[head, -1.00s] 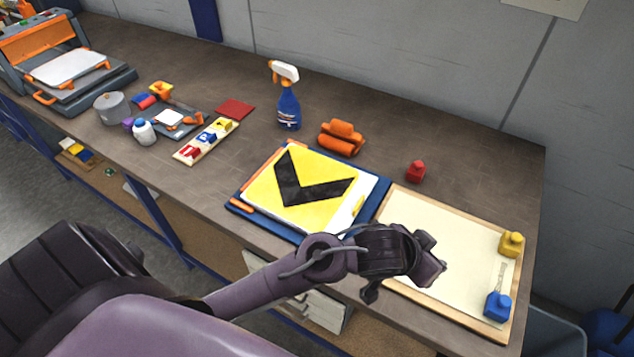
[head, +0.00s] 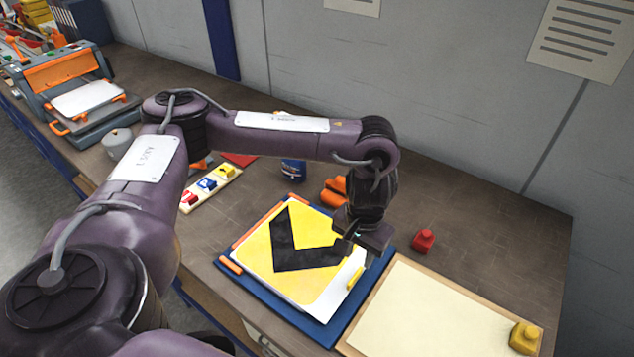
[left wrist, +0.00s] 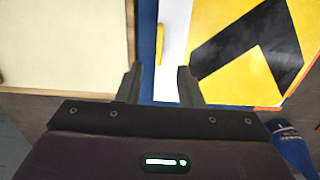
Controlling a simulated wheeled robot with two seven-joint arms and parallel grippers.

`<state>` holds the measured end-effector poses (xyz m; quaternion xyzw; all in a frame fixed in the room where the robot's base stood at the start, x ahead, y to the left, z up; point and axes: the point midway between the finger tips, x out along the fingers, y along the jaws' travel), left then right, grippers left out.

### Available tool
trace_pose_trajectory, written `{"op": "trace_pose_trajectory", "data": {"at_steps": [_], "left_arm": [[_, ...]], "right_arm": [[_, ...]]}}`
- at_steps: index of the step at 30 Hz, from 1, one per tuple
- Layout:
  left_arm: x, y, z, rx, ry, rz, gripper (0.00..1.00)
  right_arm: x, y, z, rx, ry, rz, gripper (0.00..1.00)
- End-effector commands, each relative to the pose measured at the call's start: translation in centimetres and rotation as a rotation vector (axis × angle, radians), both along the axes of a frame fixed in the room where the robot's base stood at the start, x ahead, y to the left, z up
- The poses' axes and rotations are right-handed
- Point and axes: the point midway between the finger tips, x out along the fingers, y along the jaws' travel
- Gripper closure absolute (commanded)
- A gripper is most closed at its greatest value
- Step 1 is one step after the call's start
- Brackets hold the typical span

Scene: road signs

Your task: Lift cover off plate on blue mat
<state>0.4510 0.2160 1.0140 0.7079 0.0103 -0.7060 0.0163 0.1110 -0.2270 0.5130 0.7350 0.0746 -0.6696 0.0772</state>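The blue mat (head: 247,284) lies on the bench. On it lies a white-edged plate with a yellow face and a black chevron (head: 299,257); I cannot tell where cover and plate part. A small yellow tab (head: 355,278) stands on the white strip at its right side. In the left wrist view the tab (left wrist: 159,45) shows in line with the gap between my fingers. My left gripper (head: 362,246) points down above the plate's right part, near the tab; in the left wrist view it (left wrist: 159,85) is open and empty. My right gripper is not in view.
A cream board with a wooden frame (head: 445,318) lies right of the mat, with a yellow bottle (head: 525,338) on it. A red bottle (head: 423,241) and orange roller-like pieces (head: 334,192) stand behind. A blue spray bottle (head: 293,170) is partly hidden by my arm.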

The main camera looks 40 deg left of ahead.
Motion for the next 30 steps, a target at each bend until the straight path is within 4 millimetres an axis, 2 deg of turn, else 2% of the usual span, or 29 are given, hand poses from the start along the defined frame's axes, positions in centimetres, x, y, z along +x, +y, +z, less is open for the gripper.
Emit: {"op": "trace_pose_trajectory", "data": {"at_steps": [3, 11, 19, 29, 30], "left_arm": [[-0.2, 0.5, -0.9, 0.011, 0.012, 0.025, 0.66], [-0.2, 0.2, -3.5, 0.009, 0.011, 0.021, 0.66], [-0.3, -0.1, -7.2, 0.008, 0.009, 0.022, 0.66], [-0.2, -0.1, -7.6, 0.008, 0.006, 0.02, 0.66], [-0.2, -0.1, -7.6, 0.008, 0.006, 0.02, 0.72]], "right_arm": [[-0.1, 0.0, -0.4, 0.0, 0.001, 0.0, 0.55], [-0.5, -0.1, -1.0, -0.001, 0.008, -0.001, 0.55], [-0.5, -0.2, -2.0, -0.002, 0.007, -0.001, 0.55], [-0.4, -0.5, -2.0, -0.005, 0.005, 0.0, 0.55], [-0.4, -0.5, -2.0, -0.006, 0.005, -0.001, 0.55]]}}
